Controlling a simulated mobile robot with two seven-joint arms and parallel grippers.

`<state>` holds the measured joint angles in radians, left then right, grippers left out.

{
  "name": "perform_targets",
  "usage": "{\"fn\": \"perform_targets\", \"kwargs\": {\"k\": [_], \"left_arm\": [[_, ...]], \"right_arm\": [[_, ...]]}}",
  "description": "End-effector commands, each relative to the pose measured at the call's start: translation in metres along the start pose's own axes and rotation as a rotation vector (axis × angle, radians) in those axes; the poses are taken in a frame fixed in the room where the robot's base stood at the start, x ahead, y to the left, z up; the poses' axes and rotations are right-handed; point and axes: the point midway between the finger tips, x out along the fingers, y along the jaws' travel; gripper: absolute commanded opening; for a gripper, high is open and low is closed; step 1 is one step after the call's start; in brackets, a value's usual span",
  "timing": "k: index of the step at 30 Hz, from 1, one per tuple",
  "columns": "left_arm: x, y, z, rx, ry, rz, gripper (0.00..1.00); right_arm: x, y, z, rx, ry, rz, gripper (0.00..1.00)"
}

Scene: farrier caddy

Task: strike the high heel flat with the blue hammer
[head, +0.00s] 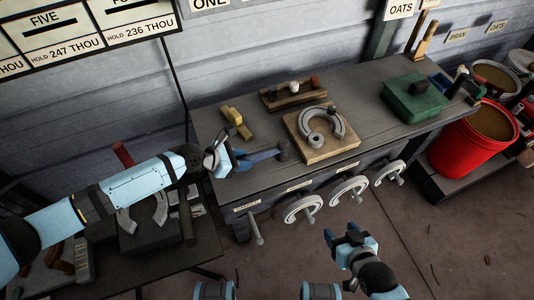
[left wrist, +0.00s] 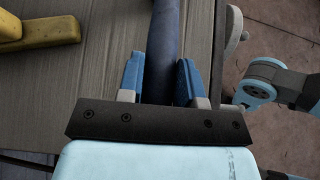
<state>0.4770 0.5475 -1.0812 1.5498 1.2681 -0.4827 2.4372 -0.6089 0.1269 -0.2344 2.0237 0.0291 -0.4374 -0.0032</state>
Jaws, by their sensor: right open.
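The blue hammer (head: 262,156) has a blue handle and a dark head (head: 284,150), which points right over the near part of the bench. My left gripper (head: 236,158) is at the handle's left end. In the left wrist view the handle (left wrist: 166,40) runs between its close-set fingers (left wrist: 160,82), which appear shut on it. I cannot tell whether the hammer touches the bench. A grey horseshoe (head: 340,123) lies on a wooden board (head: 318,153) right of the hammer head; its heel height is too small to judge. My right gripper (head: 350,236) is open and empty below the bench front.
The bench (head: 385,90) also holds a yellow tool (head: 236,121), a wooden rack (head: 292,97) with several blocks, and a green box (head: 412,104). Round handwheels (head: 348,190) line its front. A red bucket (head: 466,142) stands at right. A lower table (head: 150,262) is at left.

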Motion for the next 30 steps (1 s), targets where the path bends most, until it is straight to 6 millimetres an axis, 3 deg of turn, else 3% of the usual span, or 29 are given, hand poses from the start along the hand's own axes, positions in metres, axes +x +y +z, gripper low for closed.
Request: {"fn": "perform_targets", "kwargs": {"k": [1,5,30], "left_arm": [[0.000,0.000,0.001,0.000,-0.002,0.000,0.28],[0.000,0.000,0.001,0.000,-0.002,0.000,0.00],[-0.011,0.000,0.016,0.000,-0.002,0.000,0.00]], "right_arm": [[0.000,0.000,0.000,0.000,0.000,0.000,0.61],[0.000,0.000,0.000,0.000,0.000,0.000,0.61],[-0.014,-0.001,-0.021,-0.001,0.002,0.001,0.61]]}}
